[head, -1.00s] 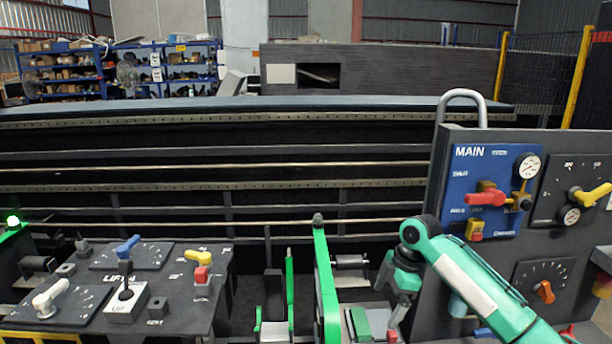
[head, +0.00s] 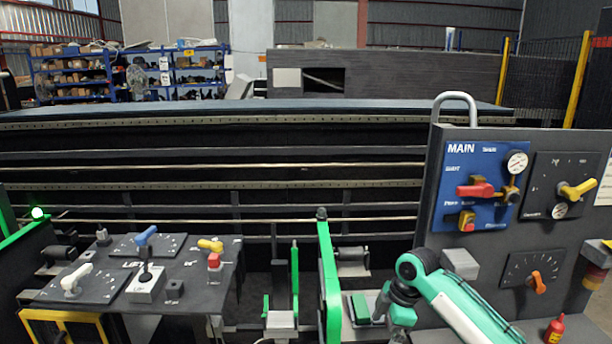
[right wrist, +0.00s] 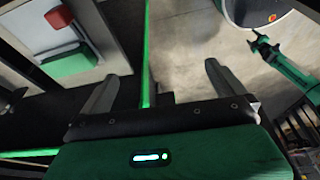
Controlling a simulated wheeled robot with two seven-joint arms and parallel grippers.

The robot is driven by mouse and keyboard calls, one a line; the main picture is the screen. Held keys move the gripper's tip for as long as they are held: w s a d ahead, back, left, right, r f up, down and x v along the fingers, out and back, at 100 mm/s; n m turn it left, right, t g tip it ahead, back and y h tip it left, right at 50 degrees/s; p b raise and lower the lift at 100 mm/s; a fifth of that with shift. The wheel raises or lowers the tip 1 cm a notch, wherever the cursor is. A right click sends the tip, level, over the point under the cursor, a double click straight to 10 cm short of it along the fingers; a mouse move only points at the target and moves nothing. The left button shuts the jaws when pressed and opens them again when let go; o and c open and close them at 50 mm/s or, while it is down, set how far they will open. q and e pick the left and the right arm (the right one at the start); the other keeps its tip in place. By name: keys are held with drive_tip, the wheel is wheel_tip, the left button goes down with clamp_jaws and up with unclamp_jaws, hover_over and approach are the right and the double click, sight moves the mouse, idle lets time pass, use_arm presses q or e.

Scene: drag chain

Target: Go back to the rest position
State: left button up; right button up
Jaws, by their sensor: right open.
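My right arm (head: 440,292) is green and white and reaches in at the lower right of the head view, in front of the main panel. Its fingers are cut off or hidden there. In the right wrist view my right gripper (right wrist: 160,88) is open, its two grey fingers wide apart with nothing between them. Dark floor, pale concrete and a thin green bar lie beyond the fingers. A green jointed arm (right wrist: 285,72) at the upper right of that view looks like my left arm. Its end is too small to read. My left arm does not show in the head view.
The main panel (head: 480,255) with knobs and gauges stands at the right. The lever console (head: 200,285) stands at the left. Green upright guards (head: 329,280) stand between them, before a long dark machine (head: 250,110).

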drive_tip(key=s+a+f+m+t, duration=0.1)
drive_tip(key=s+a+f+m, duration=0.2)
drive_tip(key=s+f, duration=0.45)
drive_tip(key=s+a+f+m+t, duration=0.1)
drive_tip(key=s+a+f+m, duration=0.3)
drive_tip(key=s, duration=0.6)
drive_tip(key=s+d+m+t+h, duration=0.1)
drive_tip(key=s+d+m+h, duration=0.1)
drive_tip(key=s+d+m, duration=0.6)
drive_tip(key=s+d+m+t+h, duration=0.1)
drive_tip(key=s+d, duration=0.3)
drive_tip(key=s, duration=0.8)
wheel_tip(320, 180, down, 33)
drive_tip(key=g, duration=0.2)
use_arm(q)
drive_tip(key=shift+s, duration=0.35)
use_arm(e)
drive_tip(key=s+d+f+g, duration=0.1)
drive_tip(key=s+d+f, duration=0.2)
drive_tip(key=s+f, duration=1.5)
drive_tip(key=shift+s+f+n, duration=0.2)
drive_tip(key=shift+s+n, duration=0.1)
drive_tip(key=shift+s, duration=0.45)
